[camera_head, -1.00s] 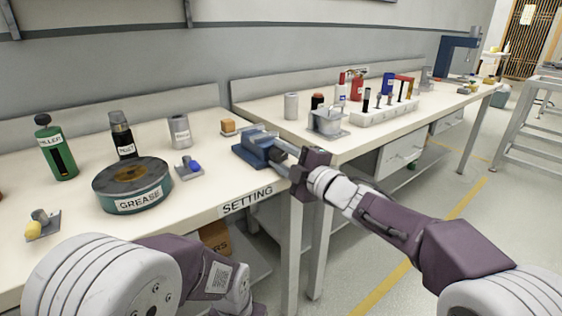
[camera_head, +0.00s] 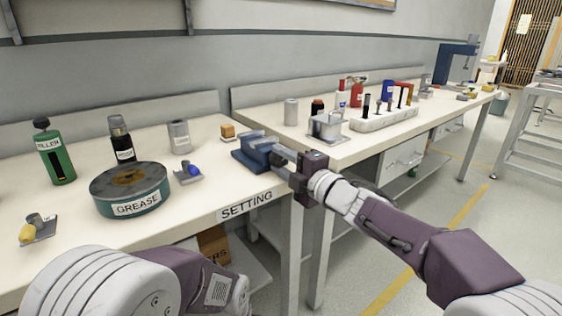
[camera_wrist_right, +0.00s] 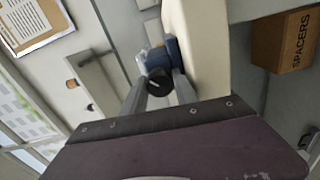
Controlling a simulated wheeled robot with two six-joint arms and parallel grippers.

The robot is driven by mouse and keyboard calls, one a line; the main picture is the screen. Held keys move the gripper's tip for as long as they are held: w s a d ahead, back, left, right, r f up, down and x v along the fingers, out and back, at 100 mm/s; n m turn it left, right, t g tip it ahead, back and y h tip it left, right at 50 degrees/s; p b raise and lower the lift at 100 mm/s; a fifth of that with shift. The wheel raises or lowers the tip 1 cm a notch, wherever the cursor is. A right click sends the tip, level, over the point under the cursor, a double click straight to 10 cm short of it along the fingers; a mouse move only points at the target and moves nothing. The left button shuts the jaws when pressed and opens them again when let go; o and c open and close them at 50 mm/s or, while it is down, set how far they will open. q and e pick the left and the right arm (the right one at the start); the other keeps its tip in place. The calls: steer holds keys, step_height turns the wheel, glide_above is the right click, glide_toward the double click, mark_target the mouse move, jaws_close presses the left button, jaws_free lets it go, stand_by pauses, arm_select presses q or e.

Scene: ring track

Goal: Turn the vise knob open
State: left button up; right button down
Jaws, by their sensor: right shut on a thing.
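The blue vise (camera_head: 258,150) sits at the right front corner of the left bench, beside the "SETTING" label. Its dark round knob (camera_wrist_right: 159,83) faces me in the right wrist view, with a light mark on its face. My right gripper (camera_head: 279,162) reaches the vise from the right. In the right wrist view its two fingers (camera_wrist_right: 159,86) stand on either side of the knob, shut on it. In the head view the gripper mostly hides the knob. My left arm shows at the lower left, but its gripper is out of view.
A grease tin (camera_head: 131,188), a green filler bottle (camera_head: 55,152), a grey cylinder (camera_head: 179,137) and an orange-topped block (camera_head: 228,131) stand on the left bench (camera_head: 215,187). The right bench holds a white tool rack (camera_head: 384,120). A spacers box (camera_wrist_right: 284,42) lies below.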

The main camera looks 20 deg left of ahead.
steer(key=c, duration=1.3)
jaws_free()
steer(key=shift+f, duration=0.1)
steer(key=shift+o, duration=0.2)
steer(key=p+v, duration=0.2)
steer(key=v, duration=0.7)
